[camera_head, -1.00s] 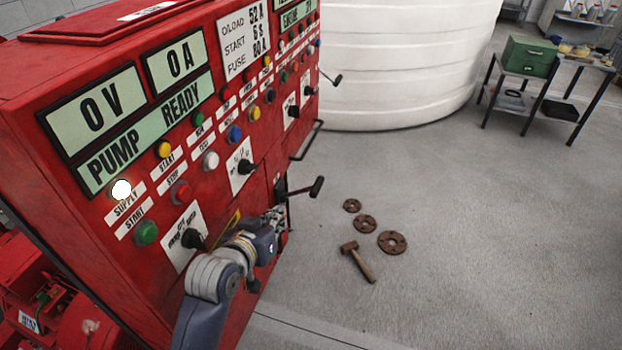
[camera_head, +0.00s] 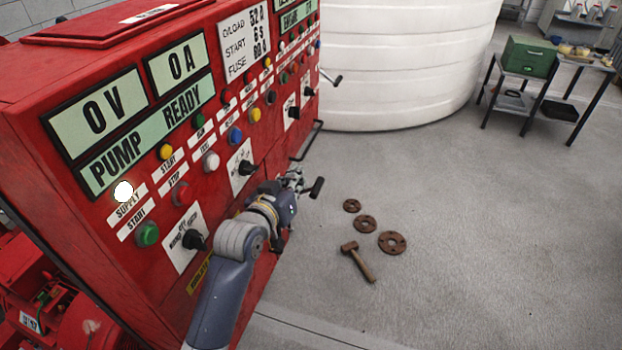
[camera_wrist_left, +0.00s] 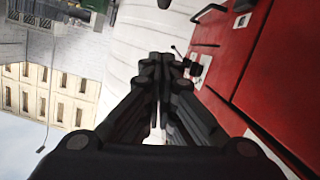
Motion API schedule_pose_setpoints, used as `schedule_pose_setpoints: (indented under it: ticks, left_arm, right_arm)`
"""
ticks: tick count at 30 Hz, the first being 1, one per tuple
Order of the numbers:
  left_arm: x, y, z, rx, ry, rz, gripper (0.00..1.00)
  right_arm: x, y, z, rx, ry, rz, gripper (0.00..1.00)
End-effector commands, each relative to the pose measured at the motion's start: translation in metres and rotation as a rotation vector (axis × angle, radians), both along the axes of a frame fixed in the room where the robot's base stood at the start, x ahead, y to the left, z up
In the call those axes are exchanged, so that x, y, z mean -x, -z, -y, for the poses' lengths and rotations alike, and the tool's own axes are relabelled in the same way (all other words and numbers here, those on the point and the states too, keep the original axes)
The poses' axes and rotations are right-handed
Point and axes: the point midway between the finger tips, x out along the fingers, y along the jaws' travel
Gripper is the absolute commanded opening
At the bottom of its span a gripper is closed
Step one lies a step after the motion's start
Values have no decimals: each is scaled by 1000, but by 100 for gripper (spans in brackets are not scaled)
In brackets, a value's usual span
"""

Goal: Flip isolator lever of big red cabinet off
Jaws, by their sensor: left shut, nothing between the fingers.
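The big red cabinet (camera_head: 110,240) fills the left of the head view, its panel carrying displays, buttons and knobs. An isolator lever with a black grip (camera_head: 317,187) sticks out from its front; the gripper hides its shaft. My left gripper (camera_head: 296,181) is shut at the lever, overlapping its shaft in the head view. I cannot tell whether they touch. In the left wrist view the closed fingers (camera_wrist_left: 160,65) point along the red cabinet face (camera_wrist_left: 285,85), and nothing shows between them. My right gripper is out of view.
Another lever (camera_head: 333,79) sticks out farther along the cabinet. A handle bar (camera_head: 308,141) projects between them. A white tank (camera_head: 400,65) stands behind. A hammer (camera_head: 358,262) and rusty flanges (camera_head: 392,243) lie on the otherwise open floor right of the cabinet.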

Motion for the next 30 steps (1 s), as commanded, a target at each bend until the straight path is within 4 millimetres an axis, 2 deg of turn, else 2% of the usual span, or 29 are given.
schedule_pose_setpoints:
  ticks: [3, 14, 18, 21, 30]
  left_arm:
    - [-17, 3, 7, 0, 0, 0, 0]
    - [-62, 15, 24, 0, 0, 1, 0]
    - [-60, 37, 29, -1, 0, -5, 0]
    - [-60, 47, 31, -1, 0, -2, 0]
    - [-59, 55, 33, 0, 0, 2, 0]
  right_arm:
    - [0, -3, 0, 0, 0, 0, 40]
    - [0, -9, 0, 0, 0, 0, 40]
    - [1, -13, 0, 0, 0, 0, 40]
    - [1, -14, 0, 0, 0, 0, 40]
    - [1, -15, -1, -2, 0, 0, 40]
